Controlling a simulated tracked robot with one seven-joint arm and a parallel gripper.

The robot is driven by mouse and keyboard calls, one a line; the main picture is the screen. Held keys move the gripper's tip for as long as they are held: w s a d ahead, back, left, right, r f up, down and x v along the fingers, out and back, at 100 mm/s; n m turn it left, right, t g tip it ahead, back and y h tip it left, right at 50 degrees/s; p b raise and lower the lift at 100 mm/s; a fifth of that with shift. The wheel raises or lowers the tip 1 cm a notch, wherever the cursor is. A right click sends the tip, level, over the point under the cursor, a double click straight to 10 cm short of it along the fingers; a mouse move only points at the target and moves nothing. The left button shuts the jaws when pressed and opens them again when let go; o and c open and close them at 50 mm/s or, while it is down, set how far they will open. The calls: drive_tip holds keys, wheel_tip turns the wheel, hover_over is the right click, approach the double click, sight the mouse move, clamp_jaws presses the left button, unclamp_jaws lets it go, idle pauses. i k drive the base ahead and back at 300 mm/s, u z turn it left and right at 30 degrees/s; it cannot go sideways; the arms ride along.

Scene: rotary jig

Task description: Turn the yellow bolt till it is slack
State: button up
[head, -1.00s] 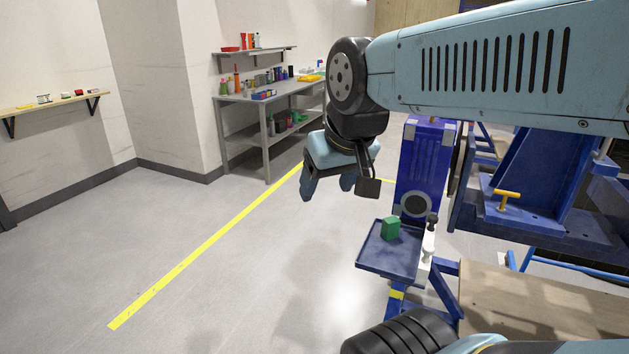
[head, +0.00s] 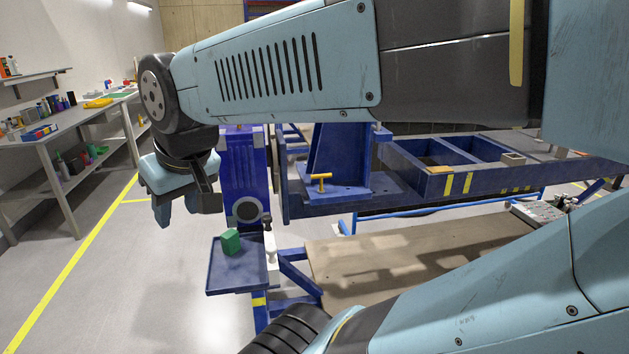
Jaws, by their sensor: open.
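My gripper (head: 176,212) hangs pointing down at the left, in front of and to the left of the jig's blue column. It is apart from the bolt and holds nothing that I can see. Its fingers are seen partly from the side. The bolt's lower end is hidden in the plate.
A blue tray (head: 222,272) with a green block (head: 231,241) sits below and right of my gripper. A wooden platform (head: 400,250) lies under the jig frame. A grey shelf bench (head: 62,142) stands at the left. The floor between is clear.

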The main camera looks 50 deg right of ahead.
sight(320, 191)
drive_tip(key=u, duration=1.7)
drive_tip(key=i, duration=0.1)
drive_tip(key=z, duration=3.15)
drive_tip(key=k, duration=0.85)
drive_tip(key=z, duration=0.2)
drive_tip(key=i, duration=0.9)
drive_tip(key=z, duration=0.1)
